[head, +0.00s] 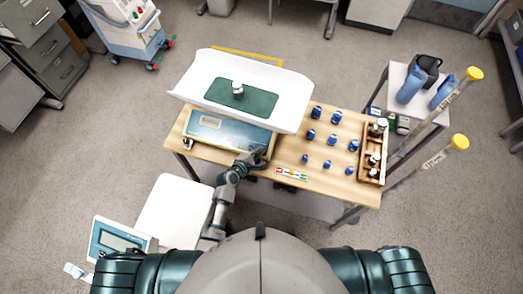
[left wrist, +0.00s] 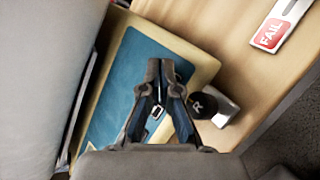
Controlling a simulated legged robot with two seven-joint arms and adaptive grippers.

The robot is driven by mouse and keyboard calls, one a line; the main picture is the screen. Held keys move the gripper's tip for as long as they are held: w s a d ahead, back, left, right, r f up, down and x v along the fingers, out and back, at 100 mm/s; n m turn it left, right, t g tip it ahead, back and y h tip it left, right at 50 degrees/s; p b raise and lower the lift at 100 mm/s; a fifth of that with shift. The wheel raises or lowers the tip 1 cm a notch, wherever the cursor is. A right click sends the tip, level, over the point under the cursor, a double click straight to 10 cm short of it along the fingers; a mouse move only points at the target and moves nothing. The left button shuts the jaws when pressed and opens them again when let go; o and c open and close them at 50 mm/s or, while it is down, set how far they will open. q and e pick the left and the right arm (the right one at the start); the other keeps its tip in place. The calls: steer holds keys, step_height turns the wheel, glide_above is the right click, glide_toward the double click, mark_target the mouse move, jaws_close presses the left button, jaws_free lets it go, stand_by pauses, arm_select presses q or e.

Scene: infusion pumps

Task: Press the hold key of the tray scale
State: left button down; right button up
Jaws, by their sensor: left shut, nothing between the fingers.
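The tray scale has a white tray (head: 290,85) with a green mat (head: 222,97) and a small metal weight (head: 238,88) on it. Its blue front panel (head: 215,130) lies on the near left of the wooden table and also fills the middle of the left wrist view (left wrist: 125,75). My left gripper (head: 258,155) is shut and empty at the panel's right front corner. In the left wrist view its fingertips (left wrist: 160,66) lie over the panel; contact cannot be told. A small pale-framed mark (left wrist: 157,112) shows between the fingers. I cannot make out which key is hold. My right gripper is not in view.
Several blue-topped vials (head: 333,140) and a wooden rack of bottles (head: 373,150) stand right of the scale. A label strip (head: 291,173) lies at the front edge, its red FAIL part (left wrist: 270,33) close to the gripper. A dark round piece marked R (left wrist: 204,105) sits beside the fingers.

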arm_select(q)
steer(key=shift+a, duration=0.2)
steer(key=shift+w+a+f, duration=0.1)
steer(key=shift+f, duration=0.15)
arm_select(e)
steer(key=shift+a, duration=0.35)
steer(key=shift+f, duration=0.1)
arm_select(q)
steer(key=shift+d+f, duration=0.1)
steer(key=shift+d, duration=0.1)
steer(key=shift+w+a+f+b, duration=0.1)
steer(key=shift+w+f+b, duration=0.05)
steer(key=shift+f+b, duration=0.2)
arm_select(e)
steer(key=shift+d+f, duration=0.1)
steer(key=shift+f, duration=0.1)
arm_select(q)
steer(key=shift+r, duration=0.1)
steer(key=shift+s+r+p, duration=0.25)
steer(key=shift+r+p, duration=0.4)
steer(key=shift+p, duration=0.25)
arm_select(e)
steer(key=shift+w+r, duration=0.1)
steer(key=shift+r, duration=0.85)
